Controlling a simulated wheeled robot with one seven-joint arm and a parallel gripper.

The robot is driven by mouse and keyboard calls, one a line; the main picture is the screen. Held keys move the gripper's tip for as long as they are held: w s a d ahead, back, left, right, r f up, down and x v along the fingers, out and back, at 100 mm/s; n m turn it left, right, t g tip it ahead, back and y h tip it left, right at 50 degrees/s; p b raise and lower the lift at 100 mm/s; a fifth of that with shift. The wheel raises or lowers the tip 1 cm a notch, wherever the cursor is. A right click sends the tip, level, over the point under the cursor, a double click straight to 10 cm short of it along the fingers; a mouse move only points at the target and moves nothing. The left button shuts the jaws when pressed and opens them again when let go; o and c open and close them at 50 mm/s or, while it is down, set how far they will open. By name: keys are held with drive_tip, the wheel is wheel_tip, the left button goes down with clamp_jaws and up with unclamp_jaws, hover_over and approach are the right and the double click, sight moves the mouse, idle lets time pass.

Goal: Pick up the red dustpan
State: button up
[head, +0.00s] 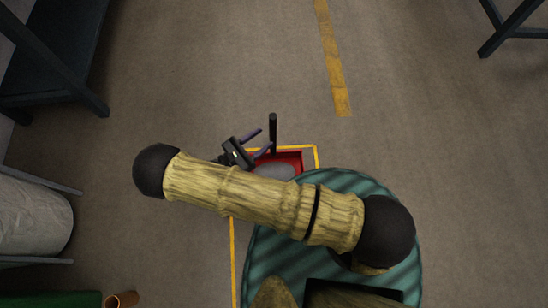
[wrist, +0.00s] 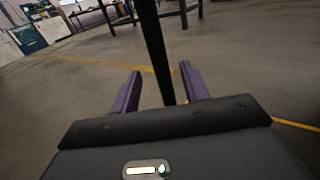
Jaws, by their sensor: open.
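The red dustpan (head: 291,157) is on the floor inside a yellow-outlined area, partly hidden behind my arm. Its black upright handle (head: 273,128) rises on the dustpan's left side. My gripper (head: 266,138) is open, with its two purple fingers pointing toward the handle. In the wrist view the black handle (wrist: 153,45) stands between the two purple fingers of my gripper (wrist: 160,68), slightly tilted. No contact with either finger shows. The red pan itself does not show in the wrist view.
A dark metal frame (head: 60,60) stands at the upper left, and another (head: 508,28) at the upper right. A large pale roll (head: 30,218) is at the left. An orange-brown cylinder (head: 122,300) is at the lower left. The floor above the dustpan is clear.

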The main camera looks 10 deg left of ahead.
sight(273, 132)
drive_tip(key=b+x, duration=0.3)
drive_tip(key=x, duration=0.1)
drive_tip(key=shift+w+d+f, duration=0.15)
drive_tip(key=shift+w+f, duration=0.05)
drive_tip(key=shift+w+d+r, duration=0.2)
drive_tip(key=shift+w, duration=0.05)
clamp_jaws()
